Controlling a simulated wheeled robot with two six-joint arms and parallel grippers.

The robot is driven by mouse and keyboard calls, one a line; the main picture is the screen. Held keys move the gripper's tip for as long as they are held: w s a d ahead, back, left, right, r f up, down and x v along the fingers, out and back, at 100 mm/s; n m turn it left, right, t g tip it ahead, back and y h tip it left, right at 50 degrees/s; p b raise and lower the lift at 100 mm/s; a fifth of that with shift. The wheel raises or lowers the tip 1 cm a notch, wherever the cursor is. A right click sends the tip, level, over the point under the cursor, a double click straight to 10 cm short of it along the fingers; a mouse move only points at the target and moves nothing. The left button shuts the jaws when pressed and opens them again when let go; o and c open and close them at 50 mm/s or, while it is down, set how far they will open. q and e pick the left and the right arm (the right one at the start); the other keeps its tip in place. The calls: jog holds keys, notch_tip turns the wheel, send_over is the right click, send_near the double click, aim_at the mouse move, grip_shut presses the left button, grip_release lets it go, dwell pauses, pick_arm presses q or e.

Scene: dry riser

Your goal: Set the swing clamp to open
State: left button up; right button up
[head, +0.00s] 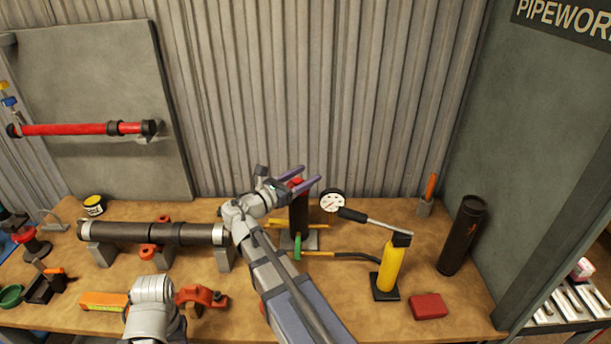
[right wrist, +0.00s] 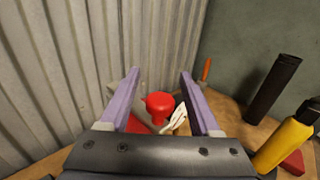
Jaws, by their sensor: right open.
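What looks like the swing clamp (head: 299,215) is a dark upright post on a grey base plate at the middle of the bench, with a red top. The right gripper (head: 311,174) is open above it, its purple fingers to either side of the red top in the head view. In the right wrist view a red knob (right wrist: 160,104) shows between the open fingers, apart from both. My right arm hides part of the clamp, and I cannot tell its setting. A grey part of my left arm shows at the bottom, but its fingers do not.
A dark pipe (head: 150,233) lies on grey supports at the left. A dial gauge (head: 333,201), a yellow hand pump (head: 391,265), a red box (head: 428,306) and a black cylinder (head: 461,236) stand to the right. A corrugated wall (head: 330,90) closes the back.

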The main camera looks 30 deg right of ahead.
jog(key=shift+d, duration=0.25)
grip_shut()
dwell(0.4)
dwell(0.9)
